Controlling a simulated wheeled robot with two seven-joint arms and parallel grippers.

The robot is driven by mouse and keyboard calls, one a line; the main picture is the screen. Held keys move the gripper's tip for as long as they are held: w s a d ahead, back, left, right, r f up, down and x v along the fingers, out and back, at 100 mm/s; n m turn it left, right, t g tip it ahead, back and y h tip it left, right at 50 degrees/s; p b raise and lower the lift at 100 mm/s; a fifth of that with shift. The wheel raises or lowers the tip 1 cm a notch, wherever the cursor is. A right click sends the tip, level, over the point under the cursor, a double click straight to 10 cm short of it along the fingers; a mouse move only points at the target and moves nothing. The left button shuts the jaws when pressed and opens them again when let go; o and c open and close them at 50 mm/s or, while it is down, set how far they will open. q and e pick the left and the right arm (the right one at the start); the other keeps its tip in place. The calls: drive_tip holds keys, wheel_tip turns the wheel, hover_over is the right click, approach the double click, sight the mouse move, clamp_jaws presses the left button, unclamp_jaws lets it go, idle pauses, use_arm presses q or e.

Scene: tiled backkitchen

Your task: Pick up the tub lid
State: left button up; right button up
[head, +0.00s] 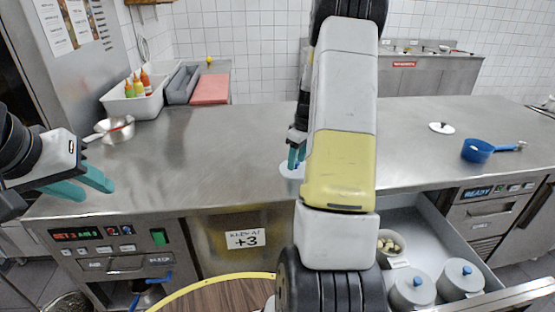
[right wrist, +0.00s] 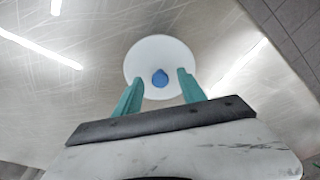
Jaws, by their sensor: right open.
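The tub lid, a white disc with a blue knob, lies on the steel counter, centred ahead of my right gripper in the right wrist view (right wrist: 148,52). In the head view only part of the lid (head: 288,171) shows beside my right arm. My right gripper (right wrist: 160,77) is open and empty, its teal fingertips on either side of the blue knob (right wrist: 160,79) in the picture. I cannot tell whether they touch it. In the head view this gripper (head: 296,157) is partly hidden by my arm. My left gripper (head: 92,185) is open and empty over the counter's left front.
An open drawer (head: 432,232) holds lidded tubs (head: 411,289) and an uncovered one (head: 390,243). A blue pan (head: 477,151) and another white lid (head: 441,128) lie right on the counter.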

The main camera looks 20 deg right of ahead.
drive_tip(key=shift+f, duration=0.1)
drive_tip(key=shift+c, duration=0.5)
clamp_jaws()
